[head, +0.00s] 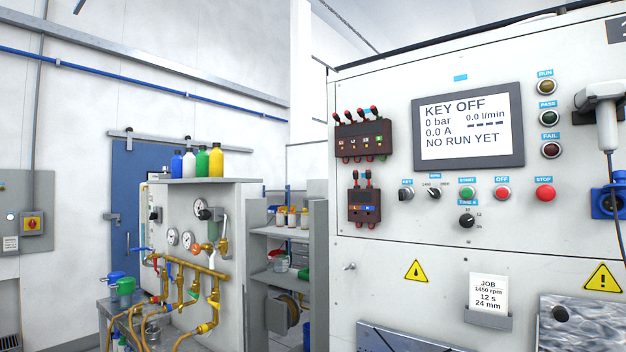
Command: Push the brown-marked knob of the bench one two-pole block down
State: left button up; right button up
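The two-pole block (364,204) is a small dark brown block on the white bench panel, below a wider block. Two red-tipped knobs stand up from its top, side by side. The left knob (355,176) is above an orange-brown mark, and the right knob (368,176) is above a blue mark. Both look raised to about the same height. Two short red-and-black parts hang below the block. Small lettering on the marks is hard to read. Neither of my grippers shows in the head view.
A wider block (361,138) with several raised knobs sits just above. To the right are a screen (468,130) reading KEY OFF, a row of switches and a red stop button (544,193). A piped test stand (190,240) is at left. Space before the block looks clear.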

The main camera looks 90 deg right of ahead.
aim_at(355, 173)
jog(key=u, duration=0.05)
jog(key=k, duration=0.1)
jog(key=z, duration=0.8)
